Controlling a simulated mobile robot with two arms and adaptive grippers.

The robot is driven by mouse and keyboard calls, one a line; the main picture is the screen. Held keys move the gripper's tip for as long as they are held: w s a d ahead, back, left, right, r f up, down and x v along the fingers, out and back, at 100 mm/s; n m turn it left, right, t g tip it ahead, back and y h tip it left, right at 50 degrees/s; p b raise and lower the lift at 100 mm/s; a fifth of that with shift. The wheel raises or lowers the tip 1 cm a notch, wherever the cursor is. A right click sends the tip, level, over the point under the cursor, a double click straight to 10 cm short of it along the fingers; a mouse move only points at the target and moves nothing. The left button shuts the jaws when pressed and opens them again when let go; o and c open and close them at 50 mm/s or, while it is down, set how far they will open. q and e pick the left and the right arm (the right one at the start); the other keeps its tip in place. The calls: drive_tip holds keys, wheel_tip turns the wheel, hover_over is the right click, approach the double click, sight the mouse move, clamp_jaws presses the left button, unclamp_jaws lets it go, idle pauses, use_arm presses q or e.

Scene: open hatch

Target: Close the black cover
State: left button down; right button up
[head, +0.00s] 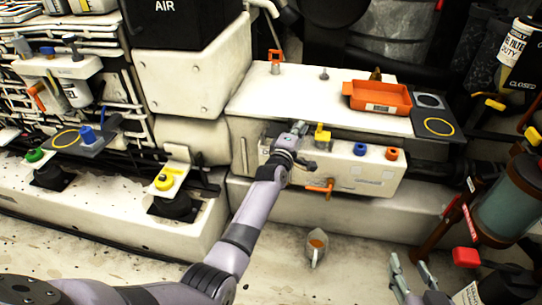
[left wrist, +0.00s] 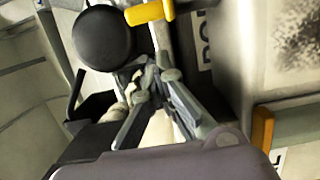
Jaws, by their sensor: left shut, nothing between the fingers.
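A round black cover (left wrist: 103,38) shows in the left wrist view, up and to the left of my left gripper's fingertips (left wrist: 160,75). I cannot tell whether it touches the fingers. In the head view my left gripper (head: 299,128) is at the top left of the white box (head: 340,172), its fingers shut and empty. My arm and gripper hide that part of the box, and I cannot make out the round cover there. My right gripper (head: 410,275) is at the bottom edge of the head view, fingers apart, with nothing seen between them.
A yellow valve handle (head: 322,135) stands beside my left gripper; blue (head: 360,149) and orange (head: 392,154) knobs are further right. An orange tray (head: 378,98) and a black plate with a yellow ring (head: 440,127) lie behind.

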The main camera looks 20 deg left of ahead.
use_arm(q)
drive_tip(key=shift+a, duration=0.3)
drive_tip(key=shift+s+f, duration=0.1)
drive_tip(key=shift+s, duration=0.2)
drive_tip(key=s, duration=1.1)
drive_tip(key=shift+s, duration=0.25)
